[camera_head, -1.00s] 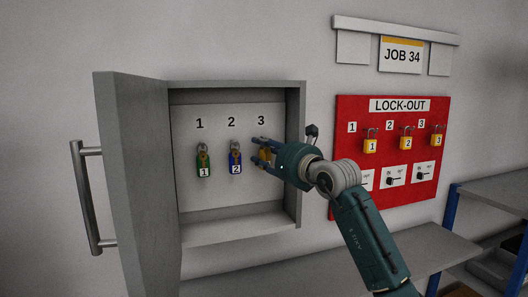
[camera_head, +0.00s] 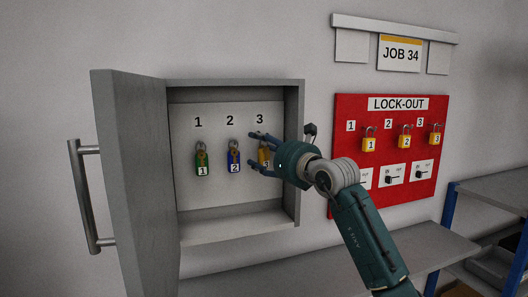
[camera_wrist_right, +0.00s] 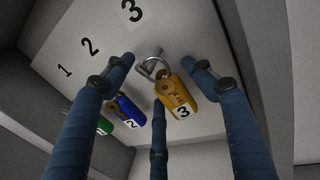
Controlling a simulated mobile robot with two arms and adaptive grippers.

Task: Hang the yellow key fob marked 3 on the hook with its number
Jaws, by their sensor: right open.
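The yellow key fob marked 3 (camera_head: 264,157) hangs at the hook under the number 3 inside the open grey key cabinet. In the right wrist view the yellow fob (camera_wrist_right: 178,95) hangs by its ring from the hook (camera_wrist_right: 150,58). My right gripper (camera_head: 258,153) is open around the fob, its fingers spread and apart from it. The blue fob marked 2 (camera_head: 234,157) and the green fob marked 1 (camera_head: 201,160) hang under their own numbers. My left gripper is not in view.
The cabinet door (camera_head: 135,180) stands open at the left. A red lock-out board (camera_head: 385,190) with yellow padlocks and switches is on the wall at the right. A grey shelf (camera_head: 400,250) runs below.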

